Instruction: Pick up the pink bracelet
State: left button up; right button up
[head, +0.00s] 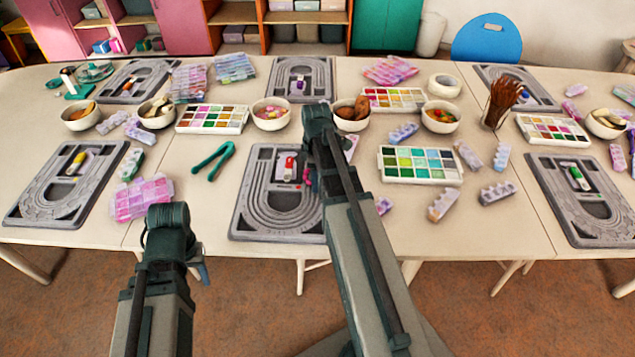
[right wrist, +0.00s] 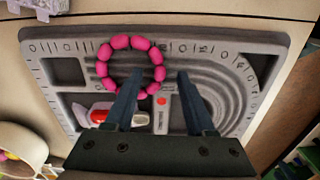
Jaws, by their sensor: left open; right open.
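The pink bracelet (right wrist: 157,73), a ring of round beads, appears over the upper left of a grey bead board (right wrist: 275,42) in the right wrist view. A little of its pink (head: 308,180) shows beside my right arm in the head view. My right gripper (right wrist: 158,77) is open above the board. Its left fingertip appears inside the ring and its right one outside, with the ring's right side between them. I cannot tell how far above the bracelet they are. My left gripper (head: 202,271) is open in front of the table's front edge, its fingers mostly hidden.
A red-and-white item (right wrist: 100,115) and a small grey piece with a red dot (right wrist: 161,115) lie on the board. Green pliers (head: 213,160), a pink bead box (head: 143,198) and a palette of green and yellow squares (head: 420,165) lie around it.

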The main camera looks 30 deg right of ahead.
jog(key=shift+f, duration=0.5)
pick_arm(q)
jog(key=shift+f, duration=0.35)
pick_arm(e)
jog(key=shift+r, duration=0.15)
grip_shut()
pick_arm(q)
jog(key=shift+r, duration=0.1)
pick_arm(e)
jog(key=shift+r+p, duration=0.9)
notch_tip(320, 180, up, 2)
jog(key=shift+p, duration=1.05)
pick_arm(q)
notch_tip(320, 180, up, 5)
jog(key=shift+f+p, duration=0.1)
jog(key=shift+p, duration=0.45)
pick_arm(e)
jog(key=s+a, duration=0.2)
jog(key=a, duration=0.2)
jog(key=s+a, duration=0.3)
jog(key=a, duration=0.2)
jog(key=s+a+r, duration=0.1)
jog(key=s+a, duration=0.2)
jog(key=a, duration=0.2)
jog(key=shift+r, duration=0.1)
